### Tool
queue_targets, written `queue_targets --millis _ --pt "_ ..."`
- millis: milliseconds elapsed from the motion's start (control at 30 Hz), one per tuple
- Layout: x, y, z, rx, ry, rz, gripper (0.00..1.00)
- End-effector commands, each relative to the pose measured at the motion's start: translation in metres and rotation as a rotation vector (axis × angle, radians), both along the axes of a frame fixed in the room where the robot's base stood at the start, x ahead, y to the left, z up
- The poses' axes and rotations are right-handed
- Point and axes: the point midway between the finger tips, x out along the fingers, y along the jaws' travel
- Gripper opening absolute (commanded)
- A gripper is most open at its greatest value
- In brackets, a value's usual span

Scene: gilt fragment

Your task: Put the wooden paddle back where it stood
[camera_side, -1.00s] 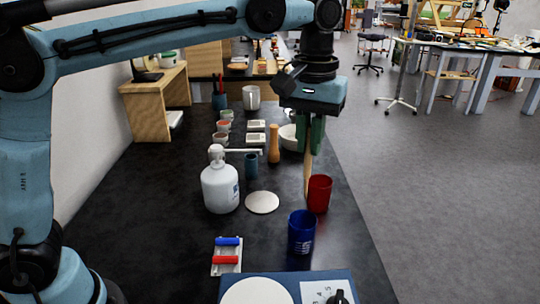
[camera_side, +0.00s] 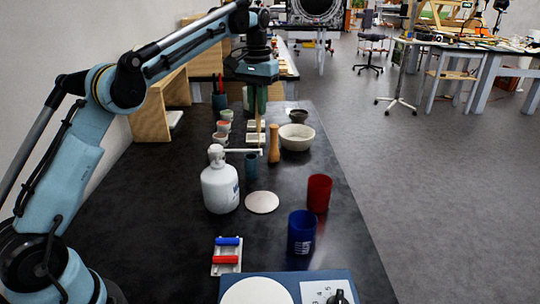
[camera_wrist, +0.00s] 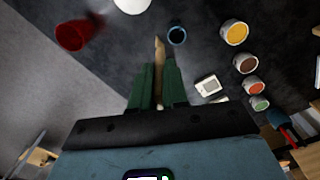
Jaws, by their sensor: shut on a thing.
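My gripper (camera_side: 258,108) is shut on the wooden paddle (camera_side: 258,133), which hangs down from the fingers, roughly upright. In the wrist view the paddle (camera_wrist: 160,52) shows as a tan tip ahead of the dark green fingers (camera_wrist: 158,85). The small blue-grey cup (camera_side: 251,167) stands near the paddle's lower end; in the wrist view the cup (camera_wrist: 177,33) is just right of the tip, apart from it in the picture. The red cup (camera_side: 319,193) and the blue cup (camera_side: 301,232) stand farther right and nearer the side camera. I cannot tell how high the tip is.
A white bottle (camera_side: 220,188) with a spout stands left of a white disc (camera_side: 262,202). A white bowl (camera_side: 297,137) is at the back right. Several paint pots (camera_wrist: 245,63) are right in the wrist view.

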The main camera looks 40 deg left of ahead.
Motion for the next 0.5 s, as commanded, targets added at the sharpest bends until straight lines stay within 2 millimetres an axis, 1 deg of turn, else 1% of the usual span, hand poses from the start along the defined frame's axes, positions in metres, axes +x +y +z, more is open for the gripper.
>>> queue_targets --millis 33,100,200,367,500 --pt "0.001 0.013 -0.003 0.0 0.0 0.004 0.0" --pt "0.001 0.025 -0.005 0.0 0.0 0.003 0.0" --pt "0.001 0.035 -0.008 0.0 0.0 0.001 0.0" --pt "0.002 0.037 -0.024 0.0 0.0 -0.001 0.0" --pt "0.002 0.036 -0.044 0.0 0.0 -0.001 0.0"
